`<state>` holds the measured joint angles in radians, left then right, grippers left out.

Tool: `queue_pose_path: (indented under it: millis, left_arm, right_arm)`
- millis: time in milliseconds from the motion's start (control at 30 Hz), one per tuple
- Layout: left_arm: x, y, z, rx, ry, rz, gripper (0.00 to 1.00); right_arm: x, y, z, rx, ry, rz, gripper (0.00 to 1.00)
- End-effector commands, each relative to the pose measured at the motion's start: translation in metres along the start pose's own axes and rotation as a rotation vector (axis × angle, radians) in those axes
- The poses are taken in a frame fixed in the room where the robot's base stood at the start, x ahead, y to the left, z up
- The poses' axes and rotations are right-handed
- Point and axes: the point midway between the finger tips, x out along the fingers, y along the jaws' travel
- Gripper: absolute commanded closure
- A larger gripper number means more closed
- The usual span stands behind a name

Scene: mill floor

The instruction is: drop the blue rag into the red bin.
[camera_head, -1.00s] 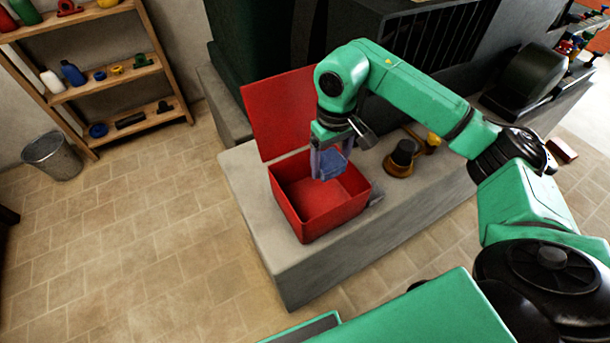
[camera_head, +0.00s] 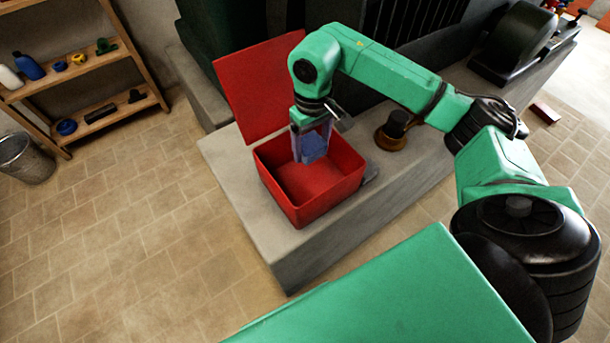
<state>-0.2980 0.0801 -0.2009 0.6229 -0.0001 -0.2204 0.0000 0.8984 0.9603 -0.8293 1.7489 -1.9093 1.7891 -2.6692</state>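The red bin (camera_head: 330,204) stands on a grey stone ledge with its lid (camera_head: 257,88) swung up and open. My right gripper (camera_head: 312,150) points down over the bin's opening, towards its back side. The blue rag (camera_head: 314,148) is between its fingers, which look closed on it. The rag appears above the bin floor, inside or just over the rim; the exact height is hard to tell. My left gripper is not in view.
A dark, brass-coloured object (camera_head: 393,134) stands on the ledge (camera_head: 236,178) right of the bin. Dark machinery (camera_head: 515,45) is behind. A wooden shelf (camera_head: 140,62) and metal bucket (camera_head: 25,158) are at the left. The tiled floor on the left is clear.

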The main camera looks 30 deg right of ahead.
Motion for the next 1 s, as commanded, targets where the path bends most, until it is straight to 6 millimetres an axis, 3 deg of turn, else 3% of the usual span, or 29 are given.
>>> queue_pose_path:
  millis: [367,467,667,800,1000]
  left_arm:
    - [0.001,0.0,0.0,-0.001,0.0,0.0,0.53]
    - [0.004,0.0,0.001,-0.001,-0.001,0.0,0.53]
    - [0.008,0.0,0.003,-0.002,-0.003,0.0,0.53]
    - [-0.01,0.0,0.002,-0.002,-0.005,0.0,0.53]
    - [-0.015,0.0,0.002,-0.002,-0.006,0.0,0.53]
  right_arm:
    - [-0.008,0.0,-0.001,0.0,0.002,0.0,0.0]
    - [-0.026,0.0,-0.001,0.0,0.006,0.0,0.0]
    - [-0.086,0.0,-0.001,0.0,0.007,0.0,0.0]
    - [-0.129,0.001,-0.001,0.002,0.005,0.003,0.0]
    - [-0.147,0.0,0.0,0.001,0.0,0.001,0.0]
